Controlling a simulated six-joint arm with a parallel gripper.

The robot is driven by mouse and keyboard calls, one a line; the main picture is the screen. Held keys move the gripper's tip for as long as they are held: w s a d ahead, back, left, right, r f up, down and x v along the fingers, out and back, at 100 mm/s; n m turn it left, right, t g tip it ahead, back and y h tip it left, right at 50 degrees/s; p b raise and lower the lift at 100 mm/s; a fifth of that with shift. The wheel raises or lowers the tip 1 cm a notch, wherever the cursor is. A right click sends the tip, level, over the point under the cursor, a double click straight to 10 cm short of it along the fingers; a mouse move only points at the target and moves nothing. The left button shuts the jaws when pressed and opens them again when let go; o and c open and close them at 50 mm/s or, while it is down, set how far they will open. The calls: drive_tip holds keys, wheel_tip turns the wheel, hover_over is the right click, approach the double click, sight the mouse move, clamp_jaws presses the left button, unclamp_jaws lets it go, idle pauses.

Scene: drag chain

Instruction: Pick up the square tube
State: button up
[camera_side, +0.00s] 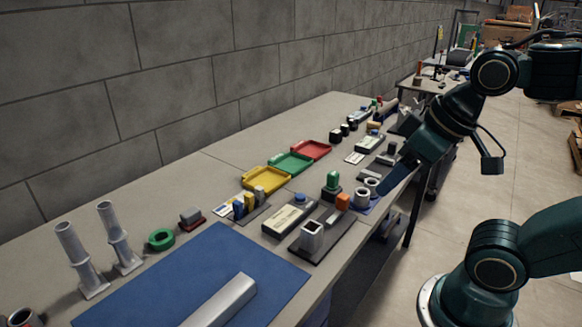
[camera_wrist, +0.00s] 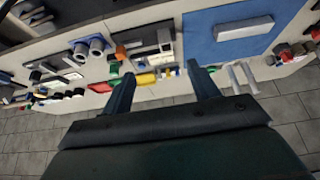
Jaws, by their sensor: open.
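The square tube (camera_side: 312,236) is a short grey hollow piece standing upright on a dark base plate (camera_side: 335,232) near the table's front edge. In the wrist view, what looks like the square tube (camera_wrist: 165,38) is in the upper middle, beyond my fingers. My gripper (camera_side: 385,188) is at the right in the side view, tilted down, up and to the right of the square tube in that picture. The wrist view shows its two fingers (camera_wrist: 160,73) spread wide with nothing between them. The gripper is apart from the square tube.
Two round grey tubes (camera_side: 366,192) and an orange block (camera_side: 343,201) stand near the square tube. A green-topped piece (camera_side: 333,182) is behind. A blue mat (camera_side: 150,283) with a grey bar (camera_side: 222,300) lies front left. Yellow, green and red trays (camera_side: 290,163) sit further back.

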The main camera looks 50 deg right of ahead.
drive_tip(key=w+d+f+n+g+y, duration=0.2)
drive_tip(key=w+f+n, duration=0.1)
drive_tip(key=w+n, duration=0.4)
drive_tip(key=w+d+f+n+g+y, duration=0.2)
drive_tip(key=w+f+n+g, duration=0.1)
drive_tip(key=w+n, duration=0.5)
drive_tip(key=shift+w+d+f+n+g+y, duration=0.15)
drive_tip(key=shift+d+f+n+g+y, duration=0.4)
drive_tip(key=shift+n, duration=0.85)
drive_tip(key=shift+a+f+t+h, duration=0.15)
drive_tip(key=shift+a+t+h, duration=0.05)
drive_tip(key=shift+t+h, duration=0.05)
approach(311, 237)
drive_tip(key=shift+w+d+f, duration=0.1)
drive_tip(key=shift+w+f, duration=0.15)
drive_tip(key=shift+f, duration=0.85)
drive_tip(key=shift+w+d+f, duration=0.1)
drive_tip(key=shift+w+f, duration=0.15)
drive_tip(key=shift+f, duration=0.8)
drive_tip(key=shift+a, duration=0.1)
